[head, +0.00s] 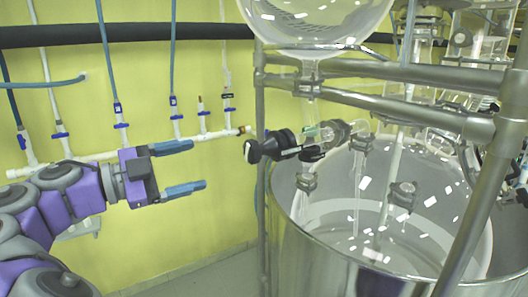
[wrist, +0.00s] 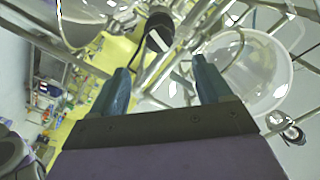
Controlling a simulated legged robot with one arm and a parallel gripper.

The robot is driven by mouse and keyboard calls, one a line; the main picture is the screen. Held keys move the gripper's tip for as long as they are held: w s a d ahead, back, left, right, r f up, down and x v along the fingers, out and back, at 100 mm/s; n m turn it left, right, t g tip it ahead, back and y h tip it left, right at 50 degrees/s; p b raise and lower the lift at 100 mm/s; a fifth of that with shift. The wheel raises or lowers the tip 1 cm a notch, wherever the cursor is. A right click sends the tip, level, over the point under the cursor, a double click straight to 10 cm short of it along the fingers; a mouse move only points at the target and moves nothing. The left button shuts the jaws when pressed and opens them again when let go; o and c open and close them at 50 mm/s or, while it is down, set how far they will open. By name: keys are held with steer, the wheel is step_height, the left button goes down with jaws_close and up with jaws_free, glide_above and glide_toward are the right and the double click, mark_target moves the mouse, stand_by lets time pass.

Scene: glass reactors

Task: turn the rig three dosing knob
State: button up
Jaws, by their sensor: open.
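The dosing knob (head: 254,151) is a black knob on the end of a black valve body that sticks out to the left of the glass reactor. In the wrist view the black knob (wrist: 158,34) shows beyond the gap between the fingertips, toward the top. My gripper (head: 196,166) is open and empty, to the left of the knob, with its two blue fingers pointing at it. A clear gap separates the fingertips from the knob. In the wrist view my gripper's blue fingers (wrist: 160,72) stand wide apart with nothing between them.
A round glass vessel (head: 315,18) hangs above the knob. A steel vessel (head: 318,250) stands below it to the right. A metal frame post (head: 261,200) rises close to the knob. White pipes with blue valves (head: 123,124) run along the yellow wall behind my arm.

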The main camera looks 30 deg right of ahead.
steer(key=a+b, duration=0.2)
steer(key=b, duration=0.1)
glide_toward(247, 153)
steer(key=d+b, duration=0.1)
steer(key=d, duration=0.4)
steer(key=shift+d, duration=0.1)
steer(key=d, duration=0.8)
steer(key=shift+w+d+f, duration=0.1)
steer(key=shift+w+d, duration=0.1)
steer(key=shift+d, duration=0.15)
steer(key=shift+a, duration=1.2)
steer(key=shift+c, duration=2.1)
steer(key=shift+d, duration=0.3)
steer(key=shift+c, duration=1.4)
steer(key=shift+d, duration=0.1)
steer(key=c, duration=0.3)
